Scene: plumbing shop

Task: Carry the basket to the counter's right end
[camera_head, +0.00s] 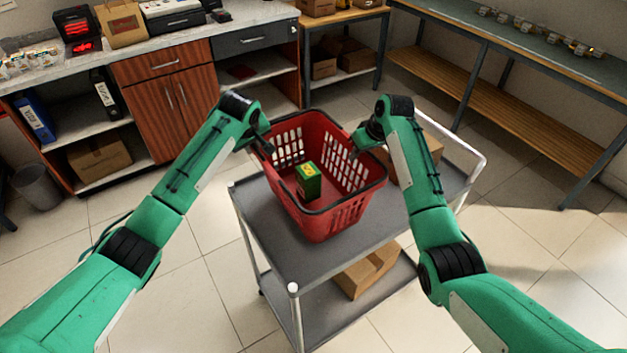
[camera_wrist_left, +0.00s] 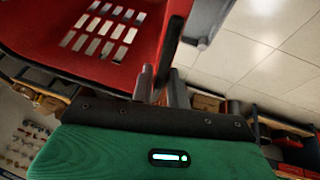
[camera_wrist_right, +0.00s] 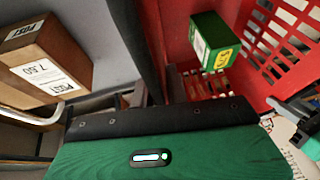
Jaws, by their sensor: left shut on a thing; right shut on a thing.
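The red basket (camera_head: 345,217) with a dark rim is over the grey cart's top; I cannot tell whether it touches it. A green and yellow box (camera_head: 308,181) stands inside, also seen in the right wrist view (camera_wrist_right: 213,42). My left gripper (camera_head: 266,147) is shut on the basket's left rim, and the left wrist view shows its fingers (camera_wrist_left: 161,86) at the dark rim. My right gripper (camera_head: 358,149) is shut on the right rim; its grip is partly hidden. The pale counter (camera_head: 165,43) runs along the back left, its right end near the top middle.
The cart (camera_head: 262,222) has a white rail at the right. A cardboard box (camera_head: 430,150) is beside the basket, another (camera_head: 366,270) on the lower shelf. A printer (camera_head: 172,14) and paper bag (camera_head: 120,24) stand on the counter. Tiled floor separates cart and counter.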

